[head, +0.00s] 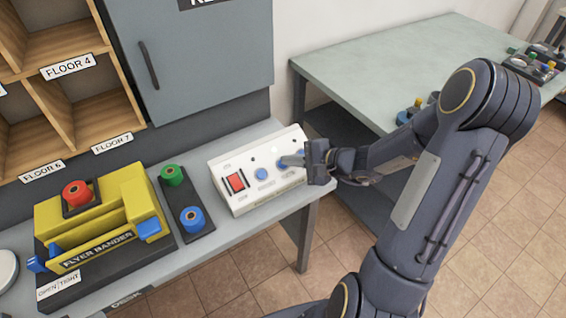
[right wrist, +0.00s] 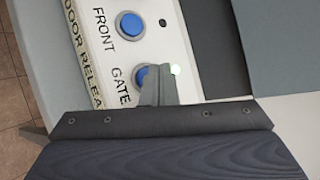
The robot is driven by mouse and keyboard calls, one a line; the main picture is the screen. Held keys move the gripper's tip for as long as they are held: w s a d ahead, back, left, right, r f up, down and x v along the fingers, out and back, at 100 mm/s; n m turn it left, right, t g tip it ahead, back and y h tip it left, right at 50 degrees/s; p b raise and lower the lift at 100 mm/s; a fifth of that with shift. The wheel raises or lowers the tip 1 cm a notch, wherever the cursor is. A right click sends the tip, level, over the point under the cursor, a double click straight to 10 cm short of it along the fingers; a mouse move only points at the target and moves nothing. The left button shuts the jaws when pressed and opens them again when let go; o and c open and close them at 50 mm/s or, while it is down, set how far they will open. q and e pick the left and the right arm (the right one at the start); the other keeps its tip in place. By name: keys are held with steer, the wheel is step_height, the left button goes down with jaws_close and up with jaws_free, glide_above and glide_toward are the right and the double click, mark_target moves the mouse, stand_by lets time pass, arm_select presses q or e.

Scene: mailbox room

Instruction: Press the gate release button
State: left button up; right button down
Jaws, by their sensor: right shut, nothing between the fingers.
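The white door release box (head: 240,200) stands at the right end of the desk. In the right wrist view the blue GATE button (right wrist: 141,75) is partly covered by my gripper's fingertips. My left gripper is not in view.
The box also has a red switch (head: 235,182). A yellow flyer bander (head: 120,208) and a dark strip with green and blue knobs (head: 188,200) stand to the left on the desk. A grey-green table (head: 390,60) is behind my right arm.

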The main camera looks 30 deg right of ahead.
steer(key=r+p, duration=0.1)
steer(key=s+r, duration=0.1)
steer(key=r, duration=0.1)
steer(key=s+r+p, duration=0.1)
steer(key=shift+s+d+r+p, duration=0.1)
steer(key=shift+s+r+p, duration=0.05)
steer(key=shift+r+p, duration=0.15)
stand_by(0.7)
steer(key=s+a+r+n+g+y+p, duration=0.1)
steer(key=s+a+r+n+g, duration=0.3)
steer(key=s+a+r+n, duration=0.5)
steer(key=s+n+g+h+p, duration=0.1)
steer(key=s+n+h, duration=0.4)
steer(key=s, duration=0.6)
steer(key=shift+s+d+r+n, duration=0.25)
steer(key=shift+d+n, duration=0.05)
steer(key=shift+d, duration=0.05)
